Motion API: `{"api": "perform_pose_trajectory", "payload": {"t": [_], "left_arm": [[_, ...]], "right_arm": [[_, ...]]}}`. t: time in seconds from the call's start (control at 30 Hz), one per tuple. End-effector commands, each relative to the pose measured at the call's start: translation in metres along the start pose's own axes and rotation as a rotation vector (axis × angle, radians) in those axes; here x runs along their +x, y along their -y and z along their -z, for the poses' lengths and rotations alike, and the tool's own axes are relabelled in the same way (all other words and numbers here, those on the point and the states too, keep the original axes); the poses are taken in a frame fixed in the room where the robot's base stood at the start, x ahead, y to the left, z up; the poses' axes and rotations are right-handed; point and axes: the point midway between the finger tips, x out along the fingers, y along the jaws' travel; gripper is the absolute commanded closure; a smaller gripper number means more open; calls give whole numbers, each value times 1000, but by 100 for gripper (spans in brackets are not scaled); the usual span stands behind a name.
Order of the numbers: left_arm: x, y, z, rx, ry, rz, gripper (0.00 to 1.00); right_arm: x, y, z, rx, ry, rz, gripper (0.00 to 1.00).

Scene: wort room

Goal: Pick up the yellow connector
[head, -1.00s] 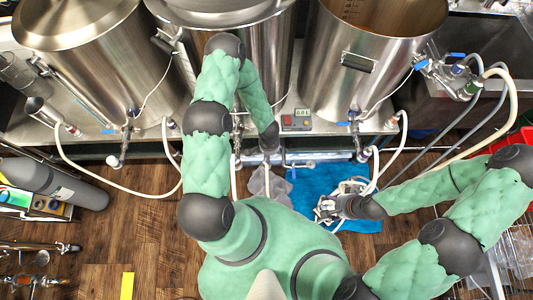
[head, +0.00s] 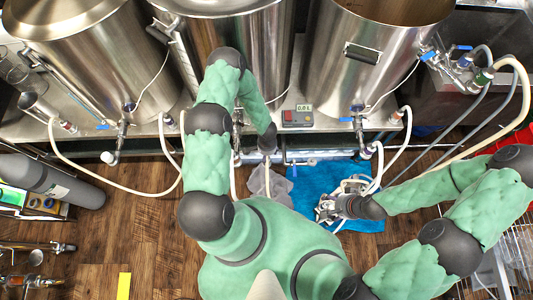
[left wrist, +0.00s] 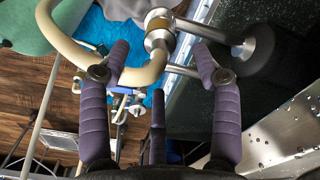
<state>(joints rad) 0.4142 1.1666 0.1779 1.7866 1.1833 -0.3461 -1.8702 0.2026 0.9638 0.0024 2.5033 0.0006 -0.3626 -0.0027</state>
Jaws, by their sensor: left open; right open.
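I cannot pick out a clearly yellow connector. The gripper's purple fingers are spread, one on each side of the coupling in the picture. I cannot tell how far the coupling is from them. In the head view, my left arm reaches down in front of the middle kettle, and its fingers are not clear. My right gripper (head: 326,208) is open above the blue mat, near coiled pale hose.
Steel kettles (head: 385,60) stand on a steel bench along the back. A small controller box (head: 297,117) sits at the bench edge. A blue mat (head: 308,178) and a grey cloth (head: 279,184) lie on the wooden floor. A grey cylinder (head: 50,180) lies at left.

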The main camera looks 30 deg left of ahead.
Motion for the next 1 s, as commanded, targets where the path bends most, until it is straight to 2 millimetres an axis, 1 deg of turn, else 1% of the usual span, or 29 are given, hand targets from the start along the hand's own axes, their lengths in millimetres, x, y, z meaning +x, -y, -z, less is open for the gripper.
{"api": "perform_pose_trajectory", "payload": {"t": [0.03, 0.2, 0.3, 0.4, 0.57, 0.6, 0.67, 0.7, 0.77, 0.8, 0.83, 1.0], "left_arm": [[8, 0, -1, 0, 1, -1, 36], [32, 1, -2, 1, 0, 0, 36], [44, 1, -2, 0, 0, 0, 36], [47, 1, -2, 0, 0, 0, 36], [46, 1, -2, 0, -1, 0, 36], [46, 1, -2, 0, -1, 0, 42], [46, 1, -2, 0, 0, 0, 59], [46, 1, -2, 0, 0, 0, 70], [46, 1, -2, 0, 0, 0, 87], [46, 1, -2, 0, 0, 0, 98], [46, 1, -2, 0, 0, 0, 100], [46, 1, -2, 0, -1, 0, 100]], "right_arm": [[5, -2, 0, 0, 0, 0, 36], [19, -7, 1, 0, 0, 0, 36], [24, -8, 1, 0, 0, 0, 36], [25, -9, 1, 0, 0, 0, 36], [23, -8, 1, 0, 0, 0, 36], [23, -8, 1, 0, 0, 0, 36], [23, -8, 1, 0, 0, 0, 36], [23, -8, 1, 0, 0, 0, 36], [23, -8, 1, 0, 0, 0, 36], [23, -8, 1, 0, 0, 0, 36], [23, -8, 1, 0, 0, 0, 36], [24, -8, 1, 0, 0, 0, 36]]}}
